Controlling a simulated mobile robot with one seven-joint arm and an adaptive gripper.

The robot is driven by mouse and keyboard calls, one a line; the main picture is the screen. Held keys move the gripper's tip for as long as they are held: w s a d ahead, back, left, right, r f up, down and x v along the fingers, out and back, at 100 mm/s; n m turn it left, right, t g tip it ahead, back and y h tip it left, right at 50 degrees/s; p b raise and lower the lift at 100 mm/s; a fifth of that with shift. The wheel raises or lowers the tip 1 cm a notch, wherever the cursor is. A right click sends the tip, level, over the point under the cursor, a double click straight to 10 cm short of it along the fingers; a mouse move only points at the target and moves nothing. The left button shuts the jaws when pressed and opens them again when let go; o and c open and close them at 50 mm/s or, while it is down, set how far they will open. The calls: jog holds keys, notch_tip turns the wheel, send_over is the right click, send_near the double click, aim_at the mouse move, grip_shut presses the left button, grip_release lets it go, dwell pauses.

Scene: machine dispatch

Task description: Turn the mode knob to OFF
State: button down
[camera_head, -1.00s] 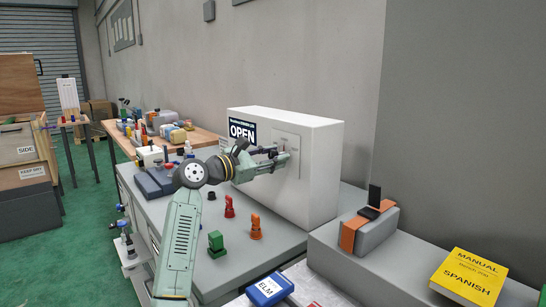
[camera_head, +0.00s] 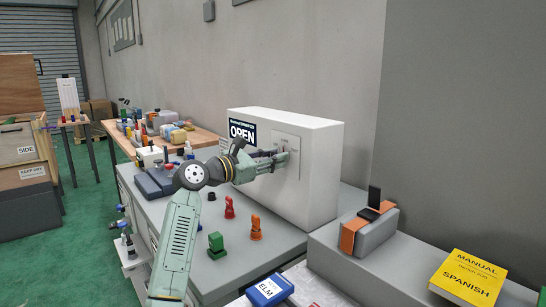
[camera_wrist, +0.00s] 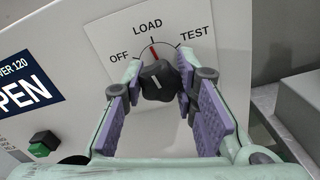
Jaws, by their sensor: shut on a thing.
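The black mode knob (camera_wrist: 157,84) sits on a white dial plate (camera_wrist: 205,75) on the front of the white cabinet (camera_head: 318,180). The plate reads OFF at left, LOAD at top and TEST at right. A red mark above the knob lies just under LOAD, and a short white line shows on the knob's face. My gripper (camera_wrist: 159,82) is shut on the knob, with one purple-padded finger on each side. In the head view my gripper (camera_head: 284,160) reaches the cabinet's dial plate, and the knob is hidden there.
On the grey bench, red (camera_head: 229,208), orange (camera_head: 256,228) and green (camera_head: 216,246) pieces stand in front of the cabinet. A strapped grey box (camera_head: 370,230) stands to the right.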

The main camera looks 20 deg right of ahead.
jog(key=n+p, duration=0.1)
jog(key=n, duration=0.4)
jog(key=shift+n+p, duration=1.05)
jog(key=shift+n, duration=1.45)
jog(key=c, duration=1.2)
grip_release()
jog(key=shift+c, duration=0.2)
jog(key=v, duration=1.2)
jog(key=shift+r, duration=0.1)
